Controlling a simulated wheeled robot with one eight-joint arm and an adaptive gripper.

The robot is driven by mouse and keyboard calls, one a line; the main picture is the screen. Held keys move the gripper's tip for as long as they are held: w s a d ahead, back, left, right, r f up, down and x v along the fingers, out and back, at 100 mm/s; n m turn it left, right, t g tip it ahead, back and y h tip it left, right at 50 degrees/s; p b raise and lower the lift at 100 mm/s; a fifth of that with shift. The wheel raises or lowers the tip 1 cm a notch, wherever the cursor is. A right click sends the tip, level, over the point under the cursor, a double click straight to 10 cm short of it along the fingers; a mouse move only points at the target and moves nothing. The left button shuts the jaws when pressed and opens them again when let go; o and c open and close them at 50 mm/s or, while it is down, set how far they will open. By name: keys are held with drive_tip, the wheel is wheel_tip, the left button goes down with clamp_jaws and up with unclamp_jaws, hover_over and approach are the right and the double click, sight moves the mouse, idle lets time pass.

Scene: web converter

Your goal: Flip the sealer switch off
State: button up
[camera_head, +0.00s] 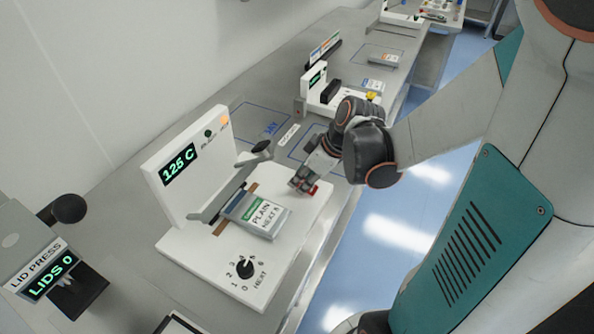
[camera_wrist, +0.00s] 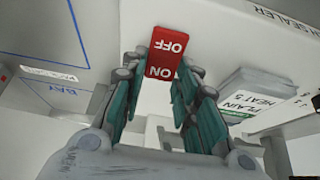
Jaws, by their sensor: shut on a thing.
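The heat sealer (camera_head: 205,255) is a white machine with a raised panel reading 125 C. Its small red switch (camera_head: 313,190) sits at the far right corner of the base. In the wrist view the red switch (camera_wrist: 168,48) shows upside-down OFF and ON lettering; which side is pressed I cannot tell. My gripper (camera_head: 302,183) is down at that corner. In the wrist view its teal fingers (camera_wrist: 158,82) stand on both sides of the switch, shut on it. The fingers partly hide the switch in the head view.
A pouch marked PLAIN HEAT 5 (camera_head: 264,214) lies on the sealer under its lever arm with a black knob (camera_head: 262,148). A numbered dial (camera_head: 245,268) is at the front. A lid press (camera_head: 45,275) stands at left. Another white machine (camera_head: 335,95) stands behind my gripper.

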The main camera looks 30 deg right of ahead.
drive_tip(key=o, duration=1.1)
drive_tip(key=shift+c, duration=0.2)
